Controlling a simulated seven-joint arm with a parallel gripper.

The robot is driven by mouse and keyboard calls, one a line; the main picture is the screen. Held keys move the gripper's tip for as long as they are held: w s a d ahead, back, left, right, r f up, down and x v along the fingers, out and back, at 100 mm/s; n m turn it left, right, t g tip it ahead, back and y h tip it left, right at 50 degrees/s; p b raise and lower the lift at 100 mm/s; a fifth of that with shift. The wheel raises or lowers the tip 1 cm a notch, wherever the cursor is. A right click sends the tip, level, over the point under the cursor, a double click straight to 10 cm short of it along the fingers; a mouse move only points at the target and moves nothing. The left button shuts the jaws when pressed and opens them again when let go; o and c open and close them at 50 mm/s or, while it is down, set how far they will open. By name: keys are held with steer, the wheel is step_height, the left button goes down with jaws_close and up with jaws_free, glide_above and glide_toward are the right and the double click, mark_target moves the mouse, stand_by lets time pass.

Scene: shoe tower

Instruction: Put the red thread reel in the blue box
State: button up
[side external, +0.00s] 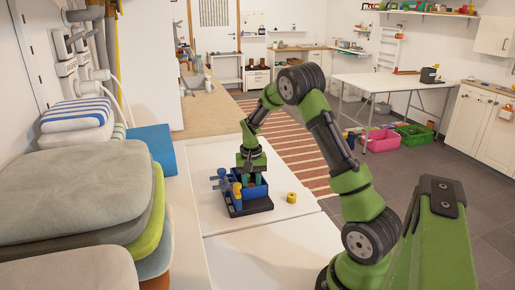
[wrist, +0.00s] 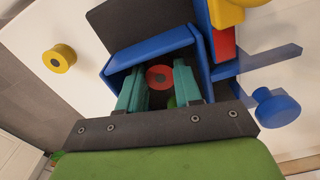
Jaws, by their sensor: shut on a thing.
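The red thread reel (wrist: 160,77) shows in the wrist view between the two green fingers of my gripper (wrist: 158,84), which is shut on it. The blue box (wrist: 196,29) is around the fingers and the reel; its walls stand on several sides of them. In the side view my gripper (side external: 252,178) points down into the blue box (side external: 257,191), and the red reel is hidden there. Whether the reel touches the box floor cannot be told.
A yellow reel (side external: 291,197) stands alone on the white table (side external: 215,155). The blue box is on a black base (side external: 250,209). Beside the box are a blue peg-like piece (wrist: 275,107), another yellow piece (wrist: 225,12) and a red piece (wrist: 224,45).

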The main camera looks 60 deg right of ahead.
steer(key=shift+f, duration=0.15)
steer(key=o, duration=0.7)
step_height(320, 180, up, 12)
steer(key=s+a+r+n+t, duration=0.2)
steer(key=a+r, duration=0.2)
steer(key=a, duration=0.3)
steer(key=s+a+r+n+t, duration=0.1)
steer(key=s+a+r, duration=0.1)
steer(key=a+r, duration=0.4)
steer(key=s+a+n+t, duration=0.1)
steer(key=s+a, duration=0.2)
steer(key=a, duration=0.1)
steer(key=s+a+n+t+y, duration=0.1)
steer(key=s+a, duration=0.3)
steer(key=a, duration=0.1)
steer(key=s+a+n+t+y, duration=0.1)
steer(key=s+a+n+t, duration=0.1)
steer(key=s+a, duration=0.2)
steer(key=shift+a+f, duration=0.35)
steer(key=shift+a, duration=0.4)
steer(key=shift+w, duration=0.1)
